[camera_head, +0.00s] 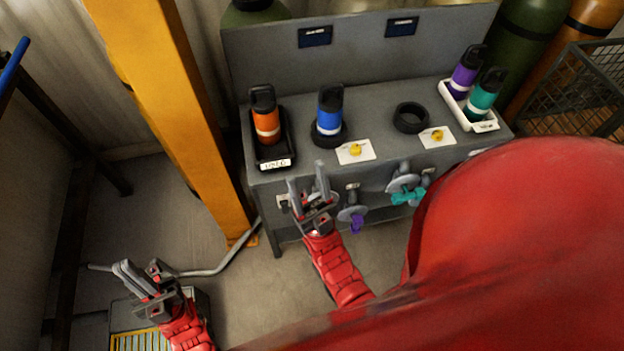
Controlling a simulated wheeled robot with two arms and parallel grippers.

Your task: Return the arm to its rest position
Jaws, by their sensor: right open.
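My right gripper (307,180) is open and empty. It is raised in front of the grey bench (373,115), near its front face and below the blue bottle (329,110). Its red forearm comes up from below. My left gripper (138,268) is low at the lower left, over the floor and well apart from the bench. It appears to hold nothing, but its jaw opening is unclear. My large red arm part covers the lower right and hides part of the bench front.
On the bench stand an orange bottle (265,115) in a black tray, a black ring (411,117), and purple (466,72) and teal (486,96) bottles in a white tray. Valve handles (405,184) protrude from the front. A yellow post (180,110) rises left of the bench.

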